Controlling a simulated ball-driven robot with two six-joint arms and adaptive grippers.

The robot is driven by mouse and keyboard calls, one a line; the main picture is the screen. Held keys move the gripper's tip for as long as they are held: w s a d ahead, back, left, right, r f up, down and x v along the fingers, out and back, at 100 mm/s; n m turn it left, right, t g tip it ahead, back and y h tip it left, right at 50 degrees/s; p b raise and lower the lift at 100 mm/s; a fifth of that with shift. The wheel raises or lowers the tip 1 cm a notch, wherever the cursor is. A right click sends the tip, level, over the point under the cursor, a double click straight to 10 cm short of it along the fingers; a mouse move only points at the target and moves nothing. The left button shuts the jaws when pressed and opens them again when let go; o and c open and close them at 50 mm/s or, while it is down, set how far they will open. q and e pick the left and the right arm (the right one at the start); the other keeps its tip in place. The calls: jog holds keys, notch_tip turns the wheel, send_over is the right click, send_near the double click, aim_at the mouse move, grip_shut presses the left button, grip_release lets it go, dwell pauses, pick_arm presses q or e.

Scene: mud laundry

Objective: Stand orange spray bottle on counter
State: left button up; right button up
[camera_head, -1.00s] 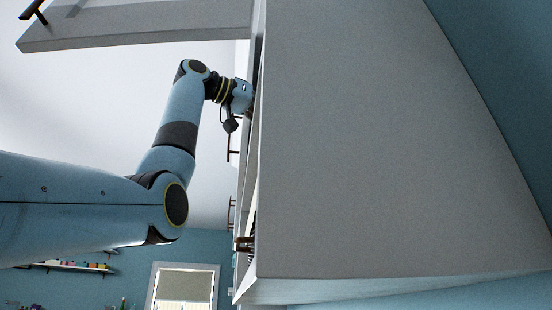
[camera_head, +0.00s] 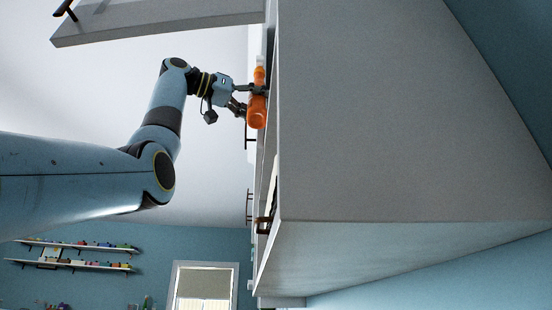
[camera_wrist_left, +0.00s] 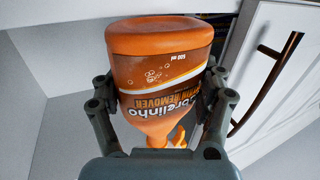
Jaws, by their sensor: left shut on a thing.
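The orange spray bottle (camera_head: 257,112) is held in my left gripper (camera_head: 249,94) at the front edge of the grey cabinet. In the head view its base points down and its pale top points up. In the left wrist view the spray bottle (camera_wrist_left: 158,65) fills the middle, with its base at the top of the picture and its label upside down. The fingers of the left gripper (camera_wrist_left: 165,108) close on both sides of it. No counter can be made out for certain. My right gripper is not in view.
A big grey cabinet (camera_head: 390,120) fills the right of the head view. Its open door (camera_head: 160,22) juts left above my arm. A white door with a dark handle (camera_wrist_left: 268,85) is beside the bottle in the wrist view. Wall shelves (camera_head: 80,255) and a window (camera_head: 203,288) are far off.

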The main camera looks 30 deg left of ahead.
pick_arm(q)
jog(key=f+b+v, duration=0.1)
jog(key=b+v, duration=0.1)
jog(key=v, duration=0.5)
jog(key=shift+s, duration=0.1)
